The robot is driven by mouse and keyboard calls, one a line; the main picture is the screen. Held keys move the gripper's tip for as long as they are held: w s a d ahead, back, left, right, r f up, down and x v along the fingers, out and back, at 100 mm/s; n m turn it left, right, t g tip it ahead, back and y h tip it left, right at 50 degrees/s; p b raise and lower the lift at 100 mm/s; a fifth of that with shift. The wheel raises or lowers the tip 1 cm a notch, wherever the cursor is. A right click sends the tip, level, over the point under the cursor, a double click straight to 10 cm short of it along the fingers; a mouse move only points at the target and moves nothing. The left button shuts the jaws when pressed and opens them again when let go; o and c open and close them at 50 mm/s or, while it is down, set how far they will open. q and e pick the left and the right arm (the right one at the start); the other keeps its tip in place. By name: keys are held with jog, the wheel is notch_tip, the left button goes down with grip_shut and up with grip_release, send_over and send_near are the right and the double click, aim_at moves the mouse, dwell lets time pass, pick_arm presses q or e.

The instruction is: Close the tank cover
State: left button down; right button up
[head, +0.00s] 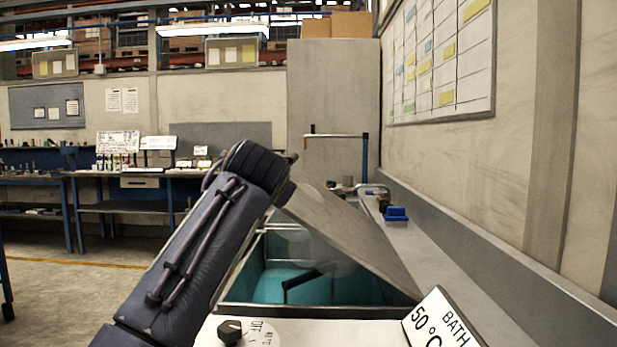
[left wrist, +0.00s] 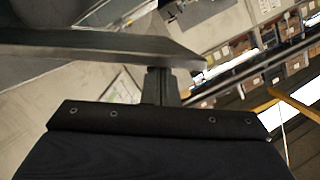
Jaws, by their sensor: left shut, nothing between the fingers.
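The tank (head: 262,311) is an open rectangular basin with blue-green liquid, in the lower middle of the head view. Its grey cover (head: 350,240) is tilted, raised on its left side and low toward the right front. My left arm reaches up from the bottom left to the cover's raised edge. In the left wrist view, my left gripper (left wrist: 160,86) is shut and empty, its fingers at the edge of a grey plate, seemingly the cover (left wrist: 100,46). The plate hides the fingertips, so contact cannot be told. My right gripper is not in view.
A black knob (head: 230,331) and a "50 °C BATH" sign (head: 440,322) are at the tank's front. A blue object (head: 396,213) sits on the ledge right of the cover, beside the wall. Workbenches (head: 125,175) stand at the far left; the floor between is clear.

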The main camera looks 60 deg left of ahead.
pick_arm(q)
jog(key=s+a+f+n+b, duration=0.1)
jog(key=s+f+b, duration=0.1)
jog(key=f, duration=0.3)
jog(key=s+a+f+n+t+b, duration=0.1)
jog(key=s+f+b, duration=0.1)
jog(key=f+b, duration=0.3)
jog(key=s+a+f+n+h+b, duration=0.1)
jog(key=s+f+n+b, duration=0.1)
jog(key=f, duration=0.5)
jog(key=shift+s+a+f+b, duration=0.1)
jog(key=shift+s+a+b, duration=0.25)
jog(key=shift+b, duration=0.45)
jog(key=shift+s+f+t+b, duration=0.15)
jog(key=shift+f+t+b, duration=0.2)
jog(key=shift+f, duration=0.25)
